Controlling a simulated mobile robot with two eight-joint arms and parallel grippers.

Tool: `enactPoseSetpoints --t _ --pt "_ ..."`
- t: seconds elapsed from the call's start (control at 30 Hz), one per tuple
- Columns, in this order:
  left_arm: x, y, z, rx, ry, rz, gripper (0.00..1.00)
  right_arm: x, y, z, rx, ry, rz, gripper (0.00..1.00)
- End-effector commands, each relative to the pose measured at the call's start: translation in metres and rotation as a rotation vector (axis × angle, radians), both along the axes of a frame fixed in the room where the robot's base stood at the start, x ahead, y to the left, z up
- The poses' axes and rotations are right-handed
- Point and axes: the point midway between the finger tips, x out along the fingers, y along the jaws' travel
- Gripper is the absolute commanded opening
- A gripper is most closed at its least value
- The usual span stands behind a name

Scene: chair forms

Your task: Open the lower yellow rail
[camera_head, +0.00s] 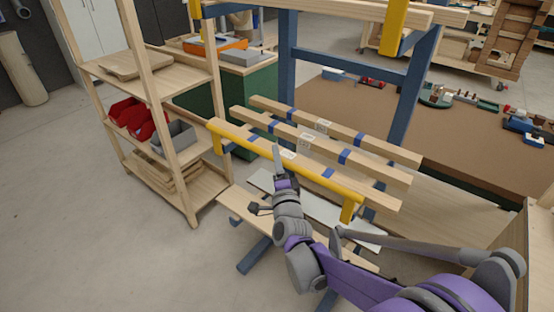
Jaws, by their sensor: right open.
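The lower yellow rail (321,178) runs slantwise across the middle of the head view, along the near side of several pale wooden bars with blue bands. Its ends bend downward. My right gripper (278,160), on the purple and grey arm from the lower right, is at the rail's middle. Its fingers point up and away and overlap the rail in the picture. I cannot tell whether they touch it. It is open, and I see nothing held in it. My left gripper is out of view. Upper yellow parts (395,27) show at the top edge.
A wooden shelf (150,85) with red bins (131,117) and a grey bin (174,137) stands at the left. Blue frame posts (288,60) rise behind the bars. A brown-topped bench (440,135) lies beyond. The floor at lower left is clear.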

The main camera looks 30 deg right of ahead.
Motion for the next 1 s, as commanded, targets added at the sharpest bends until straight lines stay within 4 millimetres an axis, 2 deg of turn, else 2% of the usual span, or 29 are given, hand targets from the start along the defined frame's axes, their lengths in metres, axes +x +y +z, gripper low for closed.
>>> enactPoseSetpoints --t 0.3,0.6,0.63,1.0 --pt "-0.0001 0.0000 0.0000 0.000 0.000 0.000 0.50 0.0028 -0.0013 0.0003 0.000 0.000 0.000 0.57" --pt "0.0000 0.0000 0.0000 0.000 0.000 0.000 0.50 0.0026 -0.0011 0.0003 0.000 0.000 0.000 0.03" --pt "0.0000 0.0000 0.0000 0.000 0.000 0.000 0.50 0.0026 -0.0010 0.0003 0.000 0.000 0.000 0.00" --pt "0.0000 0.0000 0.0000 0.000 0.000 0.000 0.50 0.0026 -0.0010 0.0003 0.000 0.001 0.001 0.00"
